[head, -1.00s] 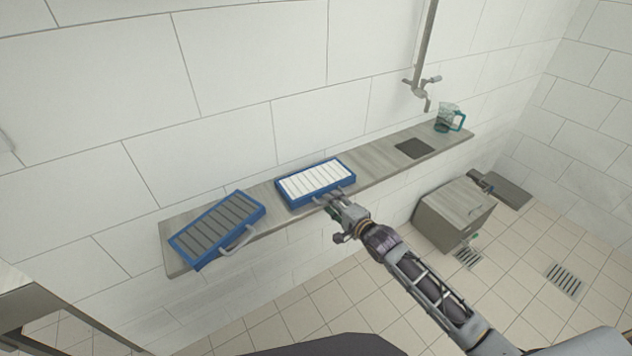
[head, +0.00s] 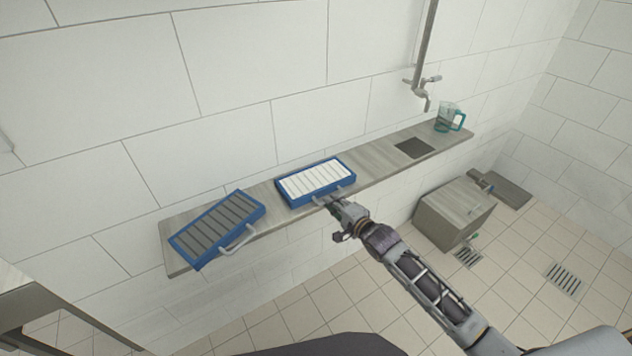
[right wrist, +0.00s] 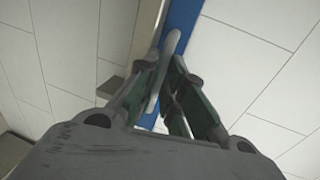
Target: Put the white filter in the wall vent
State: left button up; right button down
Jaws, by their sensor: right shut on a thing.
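The white filter (head: 316,180), with white slats in a blue frame, lies on the wall shelf. Its grey handle sticks out over the shelf's front edge. My right gripper (head: 331,202) is at this handle and shut on it. In the right wrist view the fingers of the right gripper (right wrist: 168,75) close around the grey handle (right wrist: 160,72), beside the filter's blue frame (right wrist: 184,18). My left gripper is not in view. No wall vent can be made out in these views.
A grey-slatted filter (head: 218,228) in a blue frame lies tilted on the left of the shelf (head: 372,172). To the right are a square recess (head: 412,148), a jug (head: 446,120) and a tap (head: 421,90). A box unit (head: 452,212) stands below.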

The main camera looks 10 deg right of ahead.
jog(key=shift+r, duration=0.15)
notch_tip(320, 180, up, 10)
dwell(0.8)
dwell(0.8)
